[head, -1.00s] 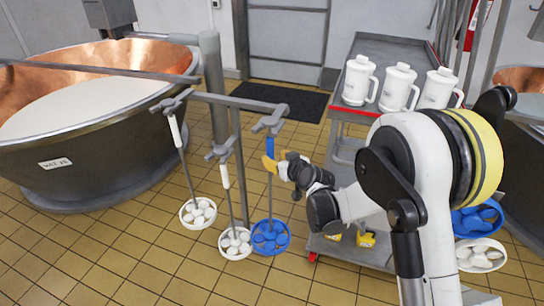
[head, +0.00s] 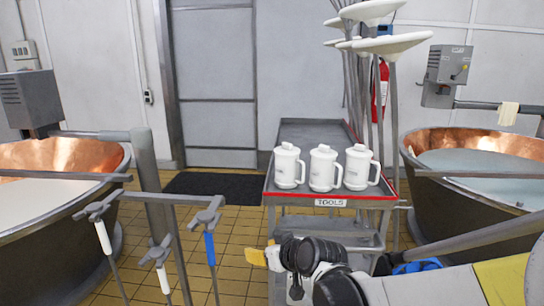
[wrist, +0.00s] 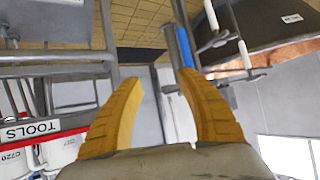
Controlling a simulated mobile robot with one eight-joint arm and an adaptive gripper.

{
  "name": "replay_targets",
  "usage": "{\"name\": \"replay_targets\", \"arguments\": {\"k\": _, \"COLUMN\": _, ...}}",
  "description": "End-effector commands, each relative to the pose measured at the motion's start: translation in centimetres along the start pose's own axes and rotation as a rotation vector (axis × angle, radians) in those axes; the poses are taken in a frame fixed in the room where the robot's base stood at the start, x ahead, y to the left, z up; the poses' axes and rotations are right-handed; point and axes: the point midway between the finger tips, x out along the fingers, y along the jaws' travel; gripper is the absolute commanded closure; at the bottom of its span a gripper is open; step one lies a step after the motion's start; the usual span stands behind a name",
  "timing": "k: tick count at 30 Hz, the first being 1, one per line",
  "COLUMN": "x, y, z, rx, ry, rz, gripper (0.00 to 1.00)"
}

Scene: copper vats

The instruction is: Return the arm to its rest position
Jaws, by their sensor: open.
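My gripper (head: 257,257) shows at the bottom middle of the head view, its yellow fingers pointing left, in front of the tool cart. In the wrist view its two yellow fingers (wrist: 162,112) are spread apart with nothing between them. The blue-handled tool (head: 209,250) hangs from the rack to the left of my gripper, apart from it in the head view. In the wrist view its blue handle (wrist: 187,50) shows beyond the fingers. My arm reaches in from the lower right.
The tool cart (head: 330,202) with three white jugs (head: 323,168) stands behind my gripper. White-handled tools (head: 103,237) hang on the rack (head: 150,198) at left. Copper vats stand at left (head: 70,155) and right (head: 425,200). Open tiled floor (head: 235,225) lies between rack and cart.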

Motion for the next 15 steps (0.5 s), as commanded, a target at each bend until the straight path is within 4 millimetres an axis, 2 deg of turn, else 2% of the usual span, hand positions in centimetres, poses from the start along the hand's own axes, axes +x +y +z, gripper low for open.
{"name": "replay_targets", "arguments": {"k": 1, "x": -2.7, "y": 0.9, "z": 0.4, "rx": 0.022, "ry": -0.028, "rz": 0.027, "gripper": 0.56}}
{"name": "replay_targets", "arguments": {"k": 5, "x": -8.8, "y": 2.9, "z": 2.1, "rx": 0.085, "ry": -0.105, "rz": 0.1, "gripper": 0.56}}
{"name": "replay_targets", "arguments": {"k": 8, "x": -13.5, "y": 4.0, "z": 4.3, "rx": 0.137, "ry": -0.163, "rz": 0.162, "gripper": 0.56}}
{"name": "replay_targets", "arguments": {"k": 12, "x": -19.6, "y": 5.1, "z": 8.1, "rx": 0.216, "ry": -0.24, "rz": 0.257, "gripper": 0.56}}
{"name": "replay_targets", "arguments": {"k": 15, "x": -23.3, "y": 5.6, "z": 11.0, "rx": 0.269, "ry": -0.286, "rz": 0.322, "gripper": 0.56}}
